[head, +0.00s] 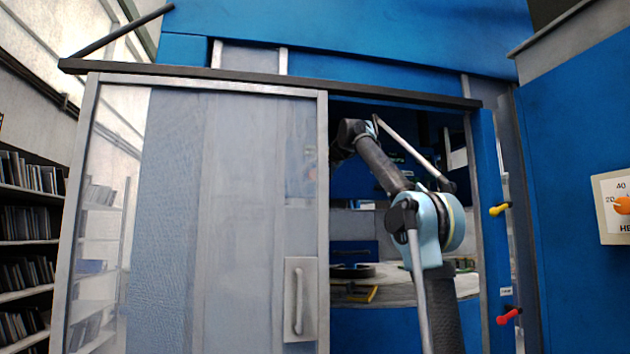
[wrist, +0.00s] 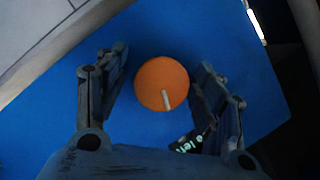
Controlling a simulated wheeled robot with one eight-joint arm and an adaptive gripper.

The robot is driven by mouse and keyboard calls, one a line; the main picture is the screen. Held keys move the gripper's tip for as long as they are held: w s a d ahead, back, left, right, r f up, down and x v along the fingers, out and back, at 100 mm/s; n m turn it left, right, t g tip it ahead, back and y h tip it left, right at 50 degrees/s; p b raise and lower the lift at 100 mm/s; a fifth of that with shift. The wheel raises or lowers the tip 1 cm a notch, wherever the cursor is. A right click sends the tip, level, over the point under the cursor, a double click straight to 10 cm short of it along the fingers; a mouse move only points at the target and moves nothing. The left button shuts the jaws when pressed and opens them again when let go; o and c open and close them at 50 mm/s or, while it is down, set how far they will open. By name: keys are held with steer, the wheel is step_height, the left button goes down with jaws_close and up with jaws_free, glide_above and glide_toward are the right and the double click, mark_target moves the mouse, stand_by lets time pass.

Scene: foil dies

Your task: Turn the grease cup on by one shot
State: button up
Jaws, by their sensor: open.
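In the wrist view an orange round cap (wrist: 161,83) with a white line on its face sits against a blue panel; it appears to be the grease cup. The white line points down and slightly right. My gripper (wrist: 160,58) is open, with one finger on each side of the cap. A gap shows to the left finger; the right finger is very close, and I cannot tell whether it touches. In the head view my gripper and the cap are hidden inside the cabinet.
My arm passes through the opening beside a glazed door (head: 250,170) with a handle (head: 298,300). A yellow knob (head: 499,209) and a red knob (head: 508,316) stick out on the right post. A dial box (head: 614,208) is at far right. Shelves (head: 28,222) stand left.

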steer(key=c, duration=1)
steer(key=shift+c, duration=0.2)
steer(key=m+y, duration=0.1)
steer(key=m, duration=0.2)
steer(key=shift+f, duration=0.1)
steer(key=m+t+y, duration=0.1)
steer(key=m, duration=0.3)
steer(key=shift+y, duration=0.4)
steer(key=m+t, duration=0.1)
steer(key=m, duration=0.2)
steer(key=m+t, duration=0.1)
steer(key=m, duration=0.2)
steer(key=shift+m+t+y, duration=0.3)
steer(key=shift+y, duration=0.1)
steer(key=m, duration=0.2)
steer(key=m+t, duration=0.1)
steer(key=m, duration=0.1)
steer(key=shift+t+h, duration=0.3)
steer(key=shift+m+t+h, duration=0.6)
steer(key=shift+m+t, duration=0.2)
steer(key=shift+m, duration=1.4)
